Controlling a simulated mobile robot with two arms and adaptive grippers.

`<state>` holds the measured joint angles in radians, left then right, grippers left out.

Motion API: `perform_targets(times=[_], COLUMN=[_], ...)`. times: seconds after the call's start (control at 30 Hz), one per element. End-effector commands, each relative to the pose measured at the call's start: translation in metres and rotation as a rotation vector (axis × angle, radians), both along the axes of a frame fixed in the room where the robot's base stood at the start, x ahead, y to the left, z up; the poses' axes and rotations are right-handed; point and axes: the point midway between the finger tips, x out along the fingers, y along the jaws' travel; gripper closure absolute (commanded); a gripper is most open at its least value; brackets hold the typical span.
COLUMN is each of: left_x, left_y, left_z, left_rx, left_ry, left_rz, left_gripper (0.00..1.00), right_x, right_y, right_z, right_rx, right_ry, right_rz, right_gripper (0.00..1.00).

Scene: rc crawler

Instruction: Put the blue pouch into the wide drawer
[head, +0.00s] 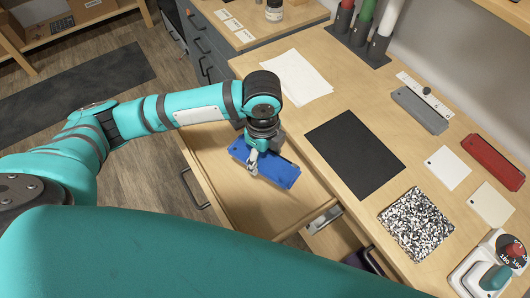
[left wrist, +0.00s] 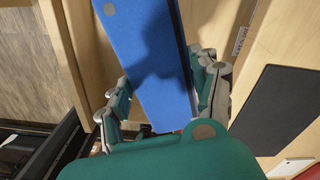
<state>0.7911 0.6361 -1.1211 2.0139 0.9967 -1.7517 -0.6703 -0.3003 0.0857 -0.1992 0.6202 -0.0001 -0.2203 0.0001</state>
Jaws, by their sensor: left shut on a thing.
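The blue pouch (head: 280,173) is a flat, bright blue rectangle. My left gripper (head: 253,162) is shut on it and points down. In the left wrist view the pouch (left wrist: 150,60) lies between the two fingers of my left gripper (left wrist: 165,95). The wide drawer (head: 262,212) is pulled open under the pouch, with light wood inside and a dark handle on its front. The pouch is over the drawer's opening; its exact height above the drawer floor is hard to tell. My right gripper is not in view.
A narrower drawer (head: 333,238) stands open beside the wide one, with a dark item in or near it. The worktop holds a black mat (head: 355,155), white paper (head: 290,77), a speckled slab (head: 416,222) and a red case (head: 492,160). Wood floor lies left.

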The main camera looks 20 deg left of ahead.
Motion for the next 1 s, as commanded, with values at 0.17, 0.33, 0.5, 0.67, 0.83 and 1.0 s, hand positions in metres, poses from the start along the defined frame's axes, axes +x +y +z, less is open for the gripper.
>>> perform_targets(times=[0.17,0.33,0.5,0.67,0.83,1.0], left_x=[0.0,0.0,-0.001,0.0,-0.001,-0.001], left_y=[-0.009,-0.012,-0.012,-0.012,-0.012,-0.012], left_z=[-0.022,-0.035,-0.066,-0.087,-0.1,-0.124], left_rx=[0.003,0.004,0.004,0.005,0.006,0.006], left_ry=[-0.002,-0.003,-0.001,-0.003,-0.003,-0.002], left_rz=[-0.268,-0.373,-0.384,-0.384,-0.382,-0.383], left_gripper=[0.69,0.69,0.69,0.69,0.69,0.69], right_x=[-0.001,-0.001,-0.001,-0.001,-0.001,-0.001], right_y=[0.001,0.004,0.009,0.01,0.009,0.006], right_z=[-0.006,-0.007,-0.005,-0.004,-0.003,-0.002], right_rx=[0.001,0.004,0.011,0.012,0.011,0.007], right_ry=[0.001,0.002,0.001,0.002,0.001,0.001], right_rz=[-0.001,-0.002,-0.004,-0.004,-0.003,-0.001], right_gripper=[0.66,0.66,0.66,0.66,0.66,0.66])
